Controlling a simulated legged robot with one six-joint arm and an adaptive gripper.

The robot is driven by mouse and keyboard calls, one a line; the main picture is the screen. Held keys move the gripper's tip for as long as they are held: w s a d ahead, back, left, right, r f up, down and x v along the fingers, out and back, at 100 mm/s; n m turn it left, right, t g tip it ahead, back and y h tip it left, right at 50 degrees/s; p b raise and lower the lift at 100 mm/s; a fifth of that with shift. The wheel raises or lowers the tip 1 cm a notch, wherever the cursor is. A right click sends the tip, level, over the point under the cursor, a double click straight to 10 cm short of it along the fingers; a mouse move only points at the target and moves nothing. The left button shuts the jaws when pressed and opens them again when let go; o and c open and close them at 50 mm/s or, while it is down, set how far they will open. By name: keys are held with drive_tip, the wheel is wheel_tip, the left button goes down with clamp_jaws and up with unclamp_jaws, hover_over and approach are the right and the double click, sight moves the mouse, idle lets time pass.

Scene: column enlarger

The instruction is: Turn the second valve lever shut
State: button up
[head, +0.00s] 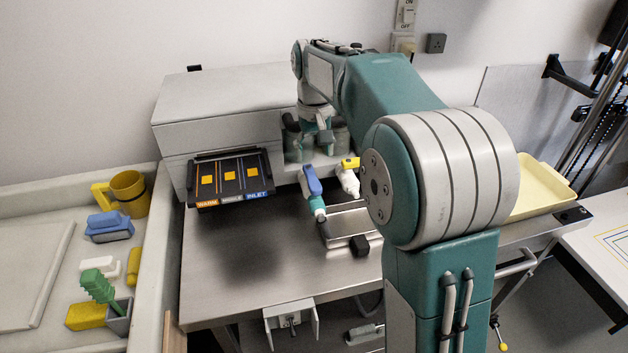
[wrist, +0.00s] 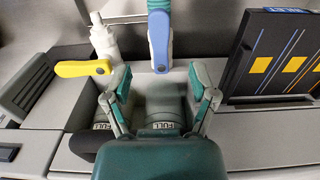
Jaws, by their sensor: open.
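Two valve levers stand side by side at the front of the grey machine. The blue lever (head: 311,181) lies in line with its pipe and also shows in the wrist view (wrist: 159,42). The yellow lever (head: 350,163) lies across its white fitting, and it shows at left in the wrist view (wrist: 83,68). No number marks on the levers are visible. My gripper (wrist: 159,78) is open and empty, its fingertips spread just short of the blue lever's rounded end. In the head view my gripper (head: 318,138) is above and behind the levers.
A black panel (head: 230,178) with orange squares leans left of the levers. Two cylinders marked FULL (wrist: 163,127) sit below my gripper. A metal tray (head: 350,224) lies in front of the levers. The steel table's left part (head: 240,270) is clear.

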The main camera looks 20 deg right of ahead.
sight(314, 184)
wheel_tip(314, 184, down, 9)
drive_tip(key=shift+r, duration=0.1)
idle(0.3)
clamp_jaws()
